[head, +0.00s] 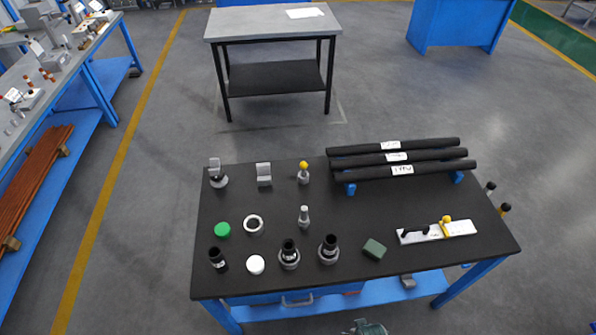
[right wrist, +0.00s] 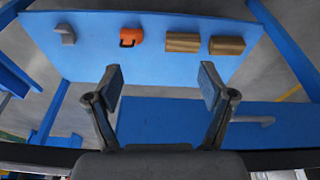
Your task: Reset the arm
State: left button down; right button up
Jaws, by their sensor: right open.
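My right gripper (right wrist: 162,85) shows in the right wrist view with its two fingers wide apart and nothing between them. Beyond the fingertips is a blue surface with several objects on it. Neither arm is recognizable in the head view, and my left gripper is out of sight. The black-topped table (head: 345,205) stands in front of me in the head view. Two grey flanged parts with black upper ends, one on the left (head: 289,257) and one on the right (head: 328,252), stand near its front edge.
The table also holds a green disc (head: 222,230), a white disc (head: 255,264), a grey ring (head: 253,224) and black bars (head: 400,157). In the wrist view, an orange object (right wrist: 131,37) and wooden blocks (right wrist: 183,42) lie on the blue surface (right wrist: 80,60).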

jog(key=s+f+g, duration=0.1)
jog(key=s+f, duration=0.3)
jog(key=f, duration=0.6)
jog(key=s+f, duration=0.3)
jog(key=f, duration=0.7)
jog(key=s+d+f, duration=0.1)
jog(key=s+f, duration=0.3)
jog(key=s, duration=0.3)
jog(key=s+d+f+b, duration=0.1)
jog(key=s+d+f, duration=0.1)
jog(key=s+f, duration=0.3)
jog(key=shift+s+d+f+g, duration=0.25)
jog(key=shift+s+g, duration=0.15)
jog(key=shift+s, duration=0.55)
